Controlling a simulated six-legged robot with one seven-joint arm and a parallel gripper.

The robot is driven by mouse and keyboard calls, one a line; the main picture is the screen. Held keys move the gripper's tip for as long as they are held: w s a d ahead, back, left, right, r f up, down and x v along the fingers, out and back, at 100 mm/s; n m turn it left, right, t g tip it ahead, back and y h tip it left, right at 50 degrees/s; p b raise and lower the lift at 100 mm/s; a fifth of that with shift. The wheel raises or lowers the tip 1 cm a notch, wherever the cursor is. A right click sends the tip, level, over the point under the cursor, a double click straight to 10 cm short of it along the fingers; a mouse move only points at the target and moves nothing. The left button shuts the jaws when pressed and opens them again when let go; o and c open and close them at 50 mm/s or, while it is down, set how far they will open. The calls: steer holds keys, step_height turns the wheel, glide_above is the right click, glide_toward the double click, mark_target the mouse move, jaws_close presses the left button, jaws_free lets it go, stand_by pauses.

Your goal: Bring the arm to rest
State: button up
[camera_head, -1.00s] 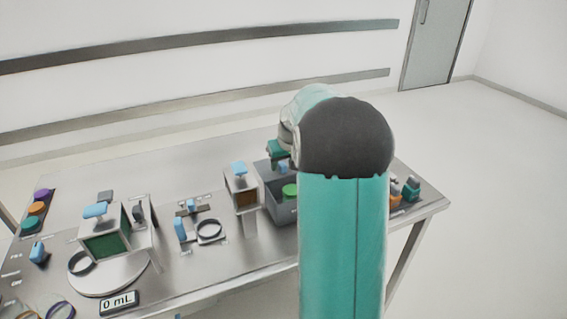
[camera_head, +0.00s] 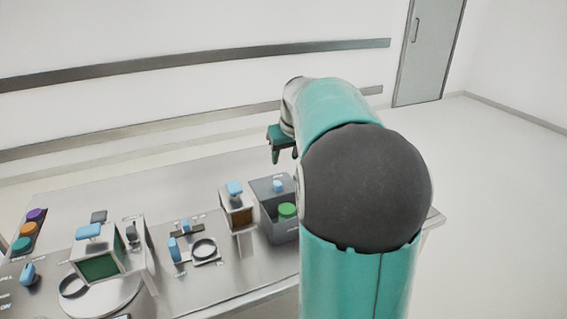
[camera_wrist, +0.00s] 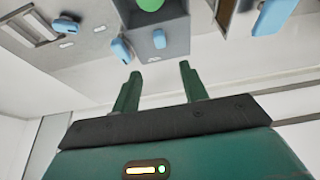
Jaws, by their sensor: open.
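My gripper (camera_head: 283,150) is at the end of my teal arm, raised above the back part of the table in the head view. In the wrist view its two green fingers (camera_wrist: 160,92) are apart, with nothing between them. My arm hides the right part of the table in the head view.
The metal table (camera_head: 150,185) holds a box with a brown front (camera_head: 240,217), a box with a green front (camera_head: 100,266), a black ring (camera_head: 204,249) and coloured round knobs (camera_head: 29,229) at the left. The floor to the right is clear.

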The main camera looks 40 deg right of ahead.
steer(key=shift+r, duration=0.1)
stand_by(0.5)
steer(key=s+a+r, duration=0.2)
steer(key=s+a, duration=0.1)
steer(key=a, duration=0.8)
steer(key=s+a+f+n, duration=0.1)
steer(key=s+a+f, duration=0.1)
steer(key=s+a, duration=0.6)
steer(key=s+a+f+n+t+y, duration=0.1)
steer(key=s+a+f+n, duration=0.1)
steer(key=s+a, duration=0.7)
steer(key=a+f, duration=0.1)
steer(key=a, duration=0.3)
steer(key=shift+s+a, duration=0.15)
steer(key=shift+s, duration=0.15)
